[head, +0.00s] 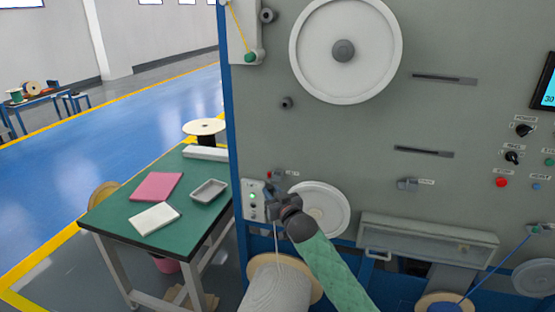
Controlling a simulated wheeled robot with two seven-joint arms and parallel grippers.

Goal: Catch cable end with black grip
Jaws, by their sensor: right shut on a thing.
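My right gripper (272,203) is dark and sits in front of the machine's lower left, at the end of my green-sleeved arm. It is small in the view, and the fingertips are hard to make out. A thin pale cable (276,244) rises from the large grey cable spool (276,292) below to my right gripper, which is shut on it. The very tip of the cable is hidden at the gripper. I cannot make out a separate black grip. My left gripper is not in view.
A green table (112,224) at the left holds a pink stack (156,187), a white stack (154,218) and a grey tray (208,191). A pale wheel (335,208) is just right of my gripper. A small panel (253,198) is at its left. Blue floor lies clear beyond the table.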

